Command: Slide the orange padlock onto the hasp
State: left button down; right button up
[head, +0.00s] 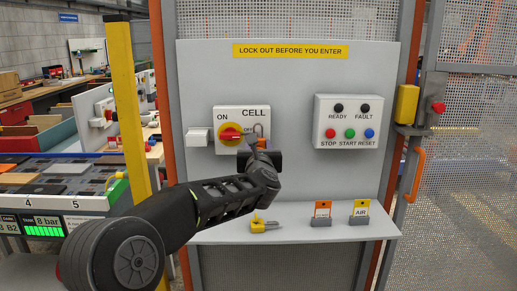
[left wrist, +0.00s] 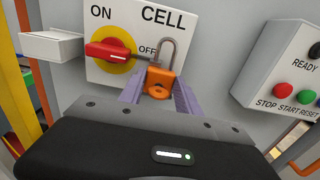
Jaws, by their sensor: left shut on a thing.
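The orange padlock (left wrist: 160,83) is in the jaws of my left gripper (left wrist: 159,95), its grey shackle (left wrist: 174,45) pointing up. In the head view, my left gripper (head: 262,152) is in front of the lower right of the CELL switch box, and only a sliver of the orange padlock (head: 262,143) shows. A thin grey bar, which looks like the hasp (left wrist: 143,58), runs from the red switch handle (left wrist: 107,50) toward the shackle. I cannot tell whether the shackle is through it or just in front. My right gripper is not in view.
A button box (head: 348,121) is on the panel to the right. A white box (head: 198,137) is left of the switch. On the shelf (head: 338,229) below lie a yellow padlock with a key (head: 262,224) and two tags, one orange (head: 322,212), one yellow (head: 360,213).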

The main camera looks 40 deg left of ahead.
pick_arm(q)
jog(key=shift+w+a, duration=0.15)
jog(key=shift+w, duration=0.1)
jog(key=c, duration=0.8)
grip_release()
jog(key=shift+o, duration=0.2)
jog(key=shift+s+d+f, duration=0.1)
jog(key=shift+s+d, duration=0.1)
jog(key=shift+s, duration=0.05)
jog(key=b+v, duration=0.2)
jog(key=v, duration=0.5)
